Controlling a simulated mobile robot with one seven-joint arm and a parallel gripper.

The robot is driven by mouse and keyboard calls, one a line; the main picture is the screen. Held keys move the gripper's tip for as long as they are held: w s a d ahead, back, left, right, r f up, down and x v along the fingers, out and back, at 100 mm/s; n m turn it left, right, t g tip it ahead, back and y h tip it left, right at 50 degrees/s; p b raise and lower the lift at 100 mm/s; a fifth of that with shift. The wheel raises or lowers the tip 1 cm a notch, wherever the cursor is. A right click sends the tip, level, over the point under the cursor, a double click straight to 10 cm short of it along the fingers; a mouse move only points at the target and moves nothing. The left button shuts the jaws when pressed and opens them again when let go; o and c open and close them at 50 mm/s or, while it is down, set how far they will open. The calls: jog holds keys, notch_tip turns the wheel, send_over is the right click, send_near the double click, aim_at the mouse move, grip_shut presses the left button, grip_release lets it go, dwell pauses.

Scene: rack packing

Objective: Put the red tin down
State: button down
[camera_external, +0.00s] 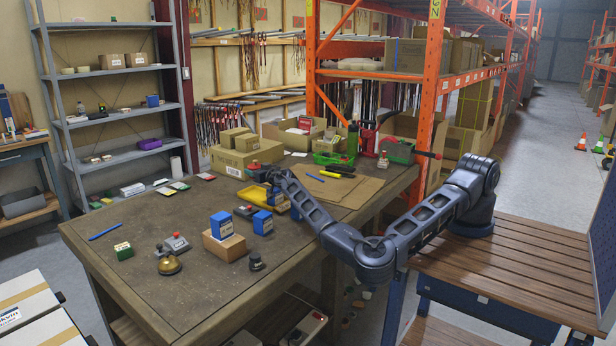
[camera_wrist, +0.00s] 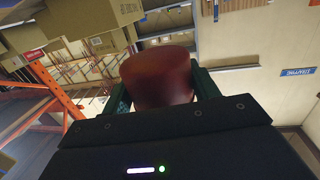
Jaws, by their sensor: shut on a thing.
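The red tin (camera_wrist: 158,78) fills the middle of the wrist view, between the two dark green fingers of my gripper (camera_wrist: 161,90). My gripper is shut on it, with a finger on each side. In the external view, my gripper (camera_external: 263,172) is over the back part of the workbench (camera_external: 190,285), beside a yellow tray (camera_external: 252,194). A small red shape at its tip appears to be the tin (camera_external: 255,165). It looks raised above the bench, but the exact gap cannot be told.
Cardboard boxes (camera_external: 240,158) stand behind my gripper. Blue boxes (camera_external: 262,222), a wooden block (camera_external: 224,246), a brass bell (camera_external: 169,264) and a grey button box (camera_external: 173,246) stand nearer the front. A green bin (camera_external: 334,159) is right.

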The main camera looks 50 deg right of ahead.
jog(key=shift+s+d+f+n+y, duration=0.4)
jog(key=shift+d+f, duration=0.3)
jog(key=shift+d, duration=0.5)
jog(key=shift+s+d+f+n+y, duration=0.2)
jog(key=shift+d+f+y, duration=0.4)
jog(key=shift+d, duration=0.6)
jog(key=shift+s+d+f+n+y, duration=0.35)
jog(key=shift+d+f, duration=0.4)
jog(key=shift+d, duration=0.45)
jog(key=s+d, duration=0.7)
jog(key=d, duration=0.4)
jog(key=s+d, duration=0.8)
jog(key=d, duration=0.4)
jog(key=shift+s+f, duration=0.15)
jog(key=shift+f, duration=0.05)
jog(key=shift+r, duration=0.1)
